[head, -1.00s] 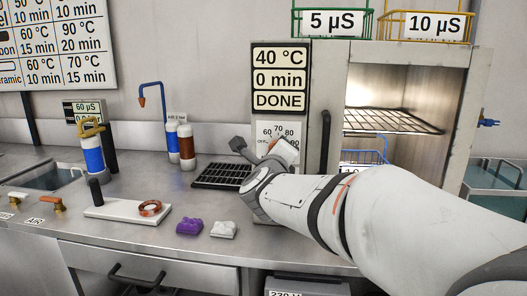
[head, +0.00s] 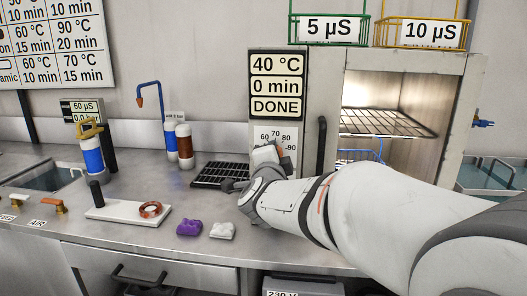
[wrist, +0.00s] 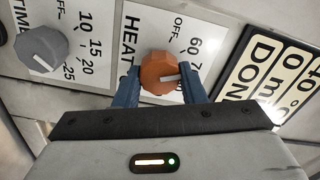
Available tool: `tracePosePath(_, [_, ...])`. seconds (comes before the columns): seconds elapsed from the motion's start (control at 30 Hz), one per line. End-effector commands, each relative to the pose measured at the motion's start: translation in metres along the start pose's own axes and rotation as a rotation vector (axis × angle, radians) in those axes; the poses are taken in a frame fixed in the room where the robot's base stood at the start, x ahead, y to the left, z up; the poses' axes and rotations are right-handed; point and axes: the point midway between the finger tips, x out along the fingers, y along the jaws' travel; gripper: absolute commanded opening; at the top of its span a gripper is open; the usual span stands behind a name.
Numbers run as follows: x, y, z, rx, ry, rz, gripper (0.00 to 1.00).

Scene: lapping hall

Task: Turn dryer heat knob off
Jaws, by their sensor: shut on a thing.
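The orange heat knob (wrist: 160,73) sits on the white dial plate marked HEAT (wrist: 130,40) in the wrist view. My gripper (wrist: 163,77) is shut on the knob, one blue finger on each side. In the head view my gripper (head: 265,157) is at the dial plate (head: 275,134) below the dryer display, and my wrist hides most of the knob. The dryer display (head: 277,84) reads 40 °C, 0 min, DONE.
A grey time knob (wrist: 42,48) is beside the heat dial. The dryer chamber (head: 392,105) stands open with a wire rack inside. A black grid mat (head: 213,174), purple (head: 188,228) and white (head: 222,230) pieces, and a white board (head: 125,212) lie on the counter.

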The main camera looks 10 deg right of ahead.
Motion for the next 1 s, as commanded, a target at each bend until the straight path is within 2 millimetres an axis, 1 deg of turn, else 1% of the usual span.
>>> tracePosePath(0.7, [0.0000, -0.0023, 0.0005, -0.672, -0.003, 0.003, 0.14])
tracePosePath(1.0, [-0.0003, -0.0015, 0.0011, -0.880, -0.004, 0.003, 0.14])
